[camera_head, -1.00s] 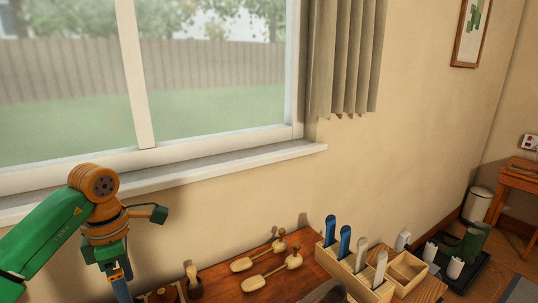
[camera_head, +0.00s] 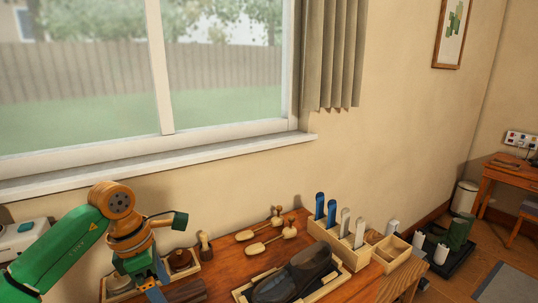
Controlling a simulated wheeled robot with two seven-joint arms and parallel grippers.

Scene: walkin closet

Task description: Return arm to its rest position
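My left arm, green with orange joints, comes in from the left. Its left gripper (camera_head: 153,282) points down over the left part of the wooden table (camera_head: 224,266), near the bottom edge. Blue-grey parts show at its lower end; I cannot tell whether they are fingers or something held, nor whether it is open or shut. My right arm and gripper are not in view.
A dark shoe (camera_head: 292,276) lies in a tray on the table. A wooden rack (camera_head: 338,246) holds blue and pale handles, beside a divided box (camera_head: 392,250). The window sill (camera_head: 240,152) runs behind my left arm.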

